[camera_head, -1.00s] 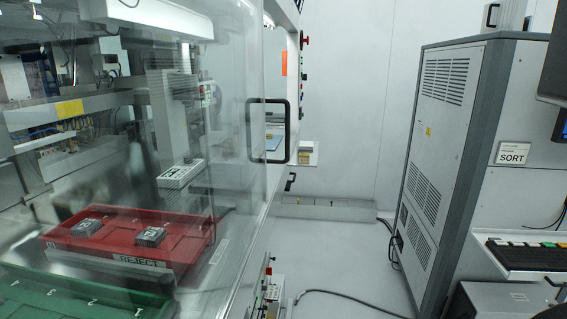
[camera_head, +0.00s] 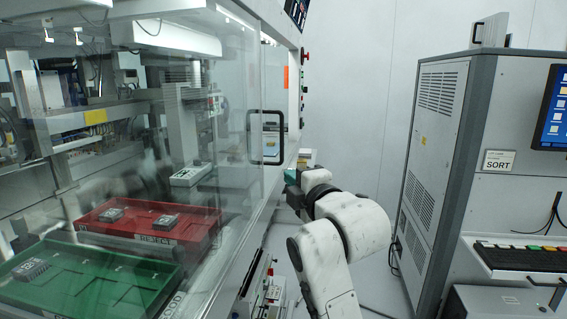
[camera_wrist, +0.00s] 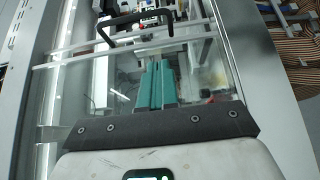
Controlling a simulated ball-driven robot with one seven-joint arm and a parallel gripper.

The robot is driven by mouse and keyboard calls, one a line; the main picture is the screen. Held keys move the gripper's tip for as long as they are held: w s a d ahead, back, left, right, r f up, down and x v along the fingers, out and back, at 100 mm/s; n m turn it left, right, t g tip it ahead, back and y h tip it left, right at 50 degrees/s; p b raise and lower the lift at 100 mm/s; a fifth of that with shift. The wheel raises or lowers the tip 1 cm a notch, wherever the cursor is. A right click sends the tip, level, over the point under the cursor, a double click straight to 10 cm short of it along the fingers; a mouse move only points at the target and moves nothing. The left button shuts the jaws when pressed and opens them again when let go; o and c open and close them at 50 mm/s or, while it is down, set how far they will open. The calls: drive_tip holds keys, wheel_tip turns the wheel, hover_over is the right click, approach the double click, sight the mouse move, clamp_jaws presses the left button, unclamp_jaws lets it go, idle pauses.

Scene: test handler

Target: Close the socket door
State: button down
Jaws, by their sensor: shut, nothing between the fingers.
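A clear door panel with a black bar handle (camera_head: 267,137) is on the side of the test handler, and I take it to be the socket door. The handle also shows at the top of the wrist view (camera_wrist: 135,22), beyond my fingers. My gripper (camera_head: 291,177) is just right of the door in the head view, lower than the handle. In the wrist view my teal gripper fingers (camera_wrist: 157,65) are together, hold nothing and point toward the clear panel. I cannot tell whether they touch it. My arm hides part of the machine's lower side.
Behind the glass lie a red REJECT tray (camera_head: 150,222) and a green tray (camera_head: 100,280) with chips. A grey SORT cabinet (camera_head: 425,170) with a keyboard shelf (camera_head: 525,257) stands at the right. Free floor lies between it and the handler.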

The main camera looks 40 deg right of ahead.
drive_tip(key=d+p+x, duration=0.2)
drive_tip(key=p+x, duration=0.1)
drive_tip(key=x, duration=0.9)
drive_tip(key=shift+s+d, duration=0.3)
drive_tip(key=shift+s, duration=0.1)
drive_tip(key=shift+f, duration=0.15)
